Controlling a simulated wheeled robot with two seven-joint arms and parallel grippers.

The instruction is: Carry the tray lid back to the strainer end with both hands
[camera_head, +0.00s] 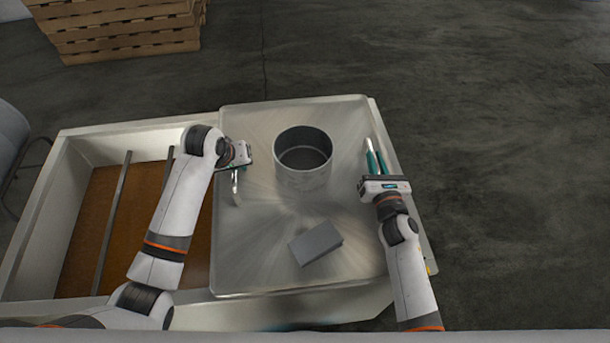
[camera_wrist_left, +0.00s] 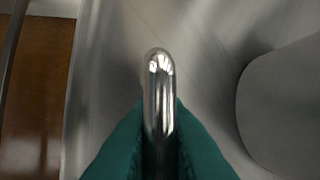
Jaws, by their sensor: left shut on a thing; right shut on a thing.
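The tray lid (camera_head: 250,262) is a flat brushed-metal sheet lying over the right part of a pale long tray (camera_head: 42,192). My left gripper (camera_head: 236,180) is at a handle near the lid's left edge. In the left wrist view its teal fingers (camera_wrist_left: 160,150) are closed on this shiny rounded handle (camera_wrist_left: 160,90). My right gripper (camera_head: 375,162) is shut at the lid's right edge; its fingers mostly hide what they hold there. I cannot tell whether the lid rests on the tray or is slightly raised.
An open metal pot (camera_head: 302,182) stands upright on the lid, with a grey block (camera_head: 316,244) in front of it. The tray's uncovered left part shows a brown surface (camera_head: 85,235) and dark bars. Wooden pallets (camera_head: 125,30) stand far back left. The floor at right is clear.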

